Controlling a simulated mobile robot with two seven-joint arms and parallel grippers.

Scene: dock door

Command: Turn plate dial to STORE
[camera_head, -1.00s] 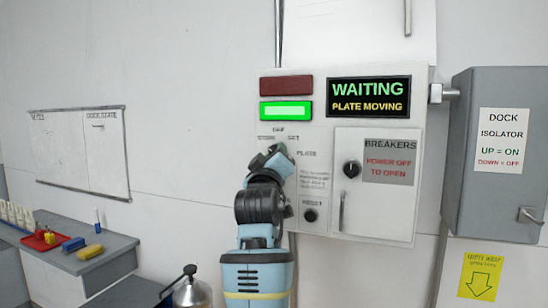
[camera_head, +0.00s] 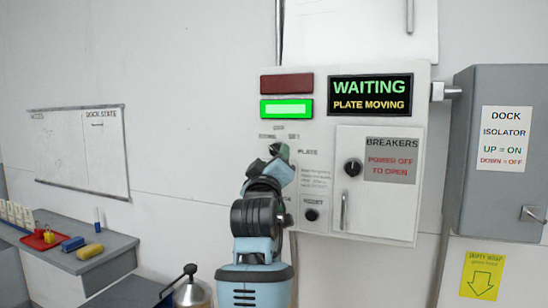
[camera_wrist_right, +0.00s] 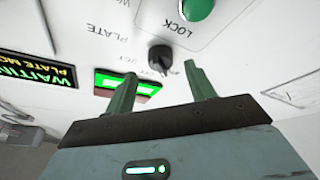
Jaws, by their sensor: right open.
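The plate dial (camera_wrist_right: 160,57) is a black knob on the white control panel (camera_head: 318,238). In the wrist view it lies beyond and between the tips of my right gripper (camera_wrist_right: 160,70), whose two green fingers are apart and empty. I see no clear contact with it. In the head view my right gripper (camera_head: 279,165) is in front of the panel and hides most of the dial. STORE and SET labels show above it. I cannot tell which label the dial points to. My left gripper is not in view.
A display (camera_head: 369,96) reads WAITING, PLATE MOVING. A green lamp (camera_head: 286,109) is lit under a dark red one (camera_head: 286,84). A RESET knob (camera_head: 311,215), the breaker door (camera_head: 376,210) and the grey isolator box (camera_head: 500,205) are to the right. A green LOCK button (camera_wrist_right: 198,8) is nearby.

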